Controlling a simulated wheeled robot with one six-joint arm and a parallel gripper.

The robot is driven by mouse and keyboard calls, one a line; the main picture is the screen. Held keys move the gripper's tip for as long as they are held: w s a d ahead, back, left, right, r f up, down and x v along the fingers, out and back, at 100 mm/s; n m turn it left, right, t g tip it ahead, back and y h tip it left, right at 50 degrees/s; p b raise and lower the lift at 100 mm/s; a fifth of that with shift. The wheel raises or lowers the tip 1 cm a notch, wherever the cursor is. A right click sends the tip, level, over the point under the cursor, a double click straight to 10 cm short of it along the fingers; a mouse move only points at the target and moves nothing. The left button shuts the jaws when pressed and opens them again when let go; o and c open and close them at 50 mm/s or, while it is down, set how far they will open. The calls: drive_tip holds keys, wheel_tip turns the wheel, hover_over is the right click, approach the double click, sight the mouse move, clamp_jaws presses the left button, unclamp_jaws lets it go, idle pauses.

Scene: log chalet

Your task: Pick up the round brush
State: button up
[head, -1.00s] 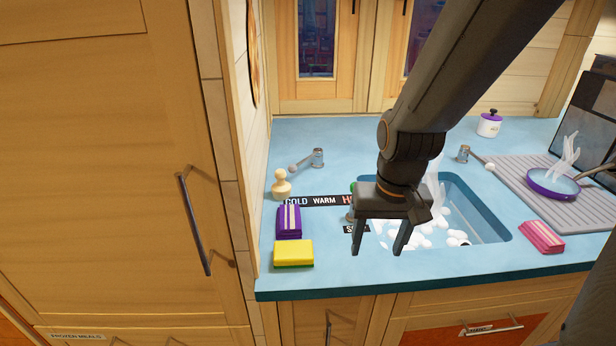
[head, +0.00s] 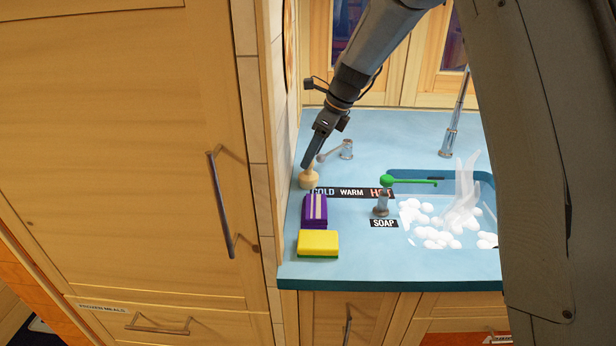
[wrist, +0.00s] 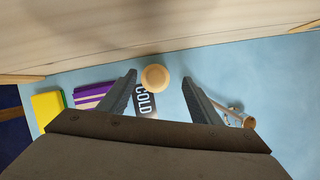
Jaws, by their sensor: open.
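The round brush (head: 308,180) has a pale wooden knob and stands on the blue counter against the left wall, behind the purple folded cloth. In the wrist view its round top (wrist: 155,77) shows from above, between my two fingertips and slightly beyond them. My gripper (head: 308,163) is open and tilted down over the brush, with its fingers hiding part of the knob. In the wrist view my gripper (wrist: 158,80) has one finger on each side of the brush, with a gap on both sides. I cannot tell the exact height of the fingertips.
A purple striped cloth (head: 314,211) and a yellow sponge (head: 318,243) lie in front of the brush. A tap lever (head: 335,151) stands close on its right. The soap pump (head: 381,203) and foamy sink (head: 440,226) are farther right. The wooden wall (wrist: 120,35) is very near.

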sight(304, 174)
drive_tip(key=shift+s+p+x, duration=0.15)
drive_tip(key=shift+p+x, duration=0.45)
drive_tip(key=shift+x, duration=1.1)
drive_tip(key=shift+s+p+x, duration=0.15)
drive_tip(key=shift+p+x, duration=0.45)
drive_tip(key=shift+x, duration=1.1)
drive_tip(key=shift+a, duration=0.1)
drive_tip(key=c, duration=1)
